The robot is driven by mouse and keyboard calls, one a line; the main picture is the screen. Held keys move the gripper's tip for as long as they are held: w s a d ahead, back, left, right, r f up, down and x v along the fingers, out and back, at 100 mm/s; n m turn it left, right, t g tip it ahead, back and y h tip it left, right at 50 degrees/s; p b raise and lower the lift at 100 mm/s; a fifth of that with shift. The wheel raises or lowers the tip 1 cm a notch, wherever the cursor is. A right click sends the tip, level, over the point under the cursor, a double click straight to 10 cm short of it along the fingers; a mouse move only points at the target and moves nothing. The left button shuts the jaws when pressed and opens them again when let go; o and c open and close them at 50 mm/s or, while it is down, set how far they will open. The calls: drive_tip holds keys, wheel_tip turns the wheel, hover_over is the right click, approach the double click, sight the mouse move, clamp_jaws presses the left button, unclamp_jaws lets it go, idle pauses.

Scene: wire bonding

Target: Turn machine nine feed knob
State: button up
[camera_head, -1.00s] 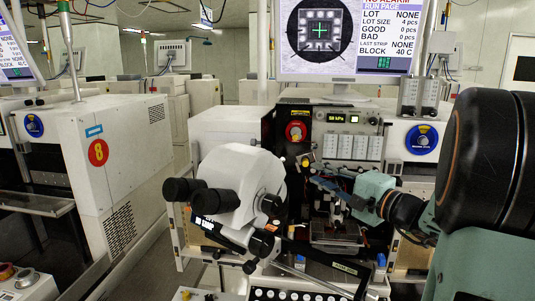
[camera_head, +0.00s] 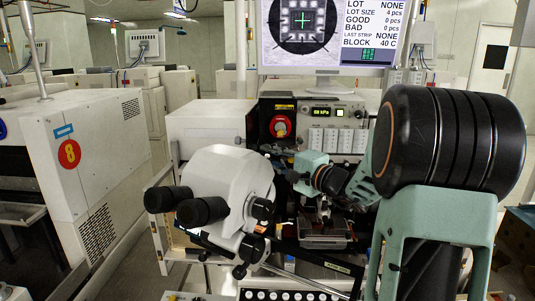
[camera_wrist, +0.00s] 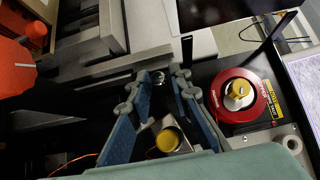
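A red round plate with a yellow-and-silver knob (camera_head: 281,127) is on the dark front panel of the machine, left of the pressure readout. In the wrist view the red plate with its knob (camera_wrist: 237,95) lies right of the fingers. I cannot read which control is the feed knob. My gripper (camera_wrist: 160,80) is open, with two blue-grey fingers apart and nothing between their tips. A yellow round cap on a metal base (camera_wrist: 170,139) shows between the fingers, further back. In the head view my gripper (camera_head: 285,165) is below the red plate, partly hidden by the microscope.
The white microscope (camera_head: 230,190) with black eyepieces stands close left of my gripper. A monitor (camera_head: 328,35) is above the panel. Grey metal blocks (camera_wrist: 100,45) lie ahead of the fingers. Machine eight (camera_head: 85,165) stands at the left, with an aisle between.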

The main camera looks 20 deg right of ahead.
drive_tip(key=shift+w+a, duration=0.25)
drive_tip(key=shift+w, duration=0.25)
drive_tip(key=shift+c, duration=0.3)
clamp_jaws()
drive_tip(key=shift+f, duration=0.1)
drive_tip(key=shift+f+b, duration=0.2)
drive_tip(key=shift+b, duration=1.05)
drive_tip(key=shift+r+m+t+b, duration=0.1)
drive_tip(key=shift+m+t+b, duration=0.35)
drive_tip(key=shift+b, duration=0.3)
drive_tip(key=shift+r, duration=0.15)
